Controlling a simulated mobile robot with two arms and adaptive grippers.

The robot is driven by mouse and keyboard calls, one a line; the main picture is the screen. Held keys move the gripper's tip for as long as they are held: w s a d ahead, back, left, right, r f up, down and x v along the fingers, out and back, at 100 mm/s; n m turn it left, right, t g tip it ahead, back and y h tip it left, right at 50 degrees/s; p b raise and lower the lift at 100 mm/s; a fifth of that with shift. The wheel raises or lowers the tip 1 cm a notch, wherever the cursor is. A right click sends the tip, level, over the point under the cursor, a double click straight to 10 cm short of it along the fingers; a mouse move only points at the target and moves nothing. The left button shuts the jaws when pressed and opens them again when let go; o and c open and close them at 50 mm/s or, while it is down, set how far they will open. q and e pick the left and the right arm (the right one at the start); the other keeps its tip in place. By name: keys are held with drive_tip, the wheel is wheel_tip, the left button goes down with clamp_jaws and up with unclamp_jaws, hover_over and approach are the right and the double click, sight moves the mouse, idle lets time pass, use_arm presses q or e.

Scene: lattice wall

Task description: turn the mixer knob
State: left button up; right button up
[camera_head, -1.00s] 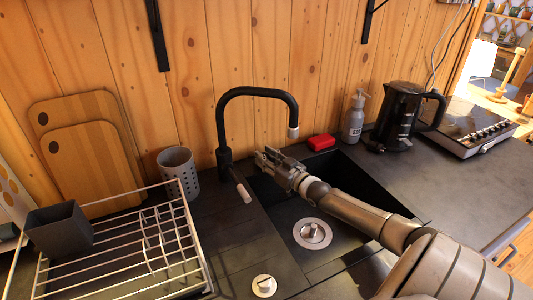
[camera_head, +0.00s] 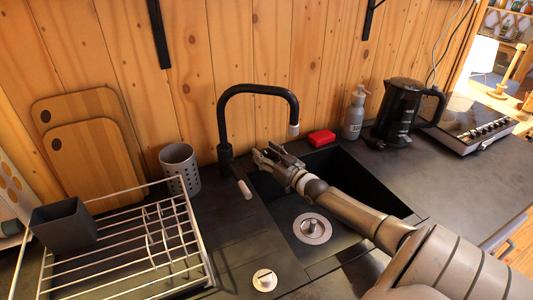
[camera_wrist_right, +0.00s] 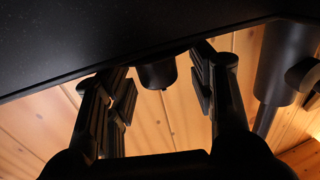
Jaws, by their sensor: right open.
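The black faucet (camera_head: 225,153) stands behind the sink, with a side lever that ends in a pale tip (camera_head: 245,189). My right gripper (camera_head: 264,152) is just right of the faucet body, over the back edge of the sink. In the right wrist view my right gripper (camera_wrist_right: 160,78) is open, with a short black cylinder (camera_wrist_right: 157,73) between its fingers, not clamped. I cannot tell for sure whether this cylinder is the mixer knob; the gripper hides it in the head view. The faucet body (camera_wrist_right: 283,62) shows at the right of the wrist view. My left gripper is not in view.
A red sponge (camera_head: 321,137), a soap bottle (camera_head: 354,118) and a black kettle (camera_head: 398,112) stand right of the gripper. A grey holder (camera_head: 180,170) and a dish rack (camera_head: 130,245) are to the left. A round knob (camera_head: 264,280) sits on the front counter.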

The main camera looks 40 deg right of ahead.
drive_tip(key=shift+s, duration=0.1)
drive_tip(key=shift+s+f, duration=0.15)
drive_tip(key=shift+s, duration=0.4)
drive_tip(key=s, duration=1)
drive_tip(key=shift+s+a, duration=0.35)
drive_tip(key=shift+a, duration=0.05)
